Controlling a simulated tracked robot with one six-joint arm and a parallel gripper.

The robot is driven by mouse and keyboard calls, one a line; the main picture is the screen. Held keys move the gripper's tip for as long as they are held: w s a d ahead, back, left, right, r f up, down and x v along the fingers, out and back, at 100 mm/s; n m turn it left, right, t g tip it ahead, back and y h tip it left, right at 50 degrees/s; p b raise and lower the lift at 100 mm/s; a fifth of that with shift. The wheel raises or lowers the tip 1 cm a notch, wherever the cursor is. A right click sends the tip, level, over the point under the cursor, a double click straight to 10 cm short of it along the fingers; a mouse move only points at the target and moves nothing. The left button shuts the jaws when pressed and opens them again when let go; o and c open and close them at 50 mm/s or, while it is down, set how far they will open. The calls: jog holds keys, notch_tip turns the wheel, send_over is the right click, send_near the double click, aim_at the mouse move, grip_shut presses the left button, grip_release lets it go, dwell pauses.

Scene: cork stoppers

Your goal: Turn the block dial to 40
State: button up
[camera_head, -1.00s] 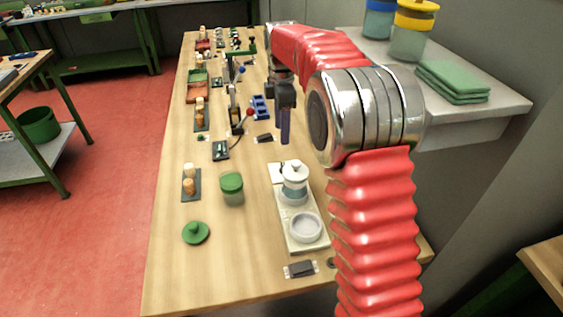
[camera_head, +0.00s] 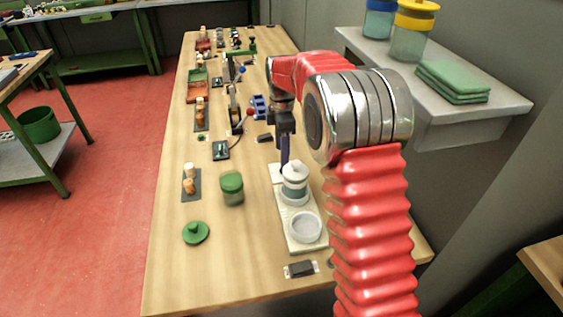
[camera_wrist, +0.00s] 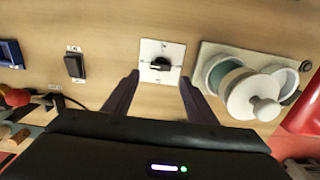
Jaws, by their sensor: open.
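The block dial is a black knob (camera_wrist: 160,64) on a white square plate (camera_wrist: 171,50), seen in the wrist view between and beyond my two fingers. Its markings are too small to read. In the head view the plate (camera_head: 275,173) shows at the end of the cream base, and the arm's end hides the knob. My gripper (camera_wrist: 157,82) is open and empty, with one dark finger to each side of the plate's lower part. It also shows in the head view (camera_head: 285,162), pointing down above the plate.
A white-lidded jar (camera_head: 294,183) stands on the cream base (camera_head: 290,235) close to the dial. A black rocker switch (camera_wrist: 75,66) lies left of it in the wrist view. Bare wood lies around the dial plate.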

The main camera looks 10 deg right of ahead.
jog(key=shift+f, duration=2.8)
jog(key=c, duration=1.1)
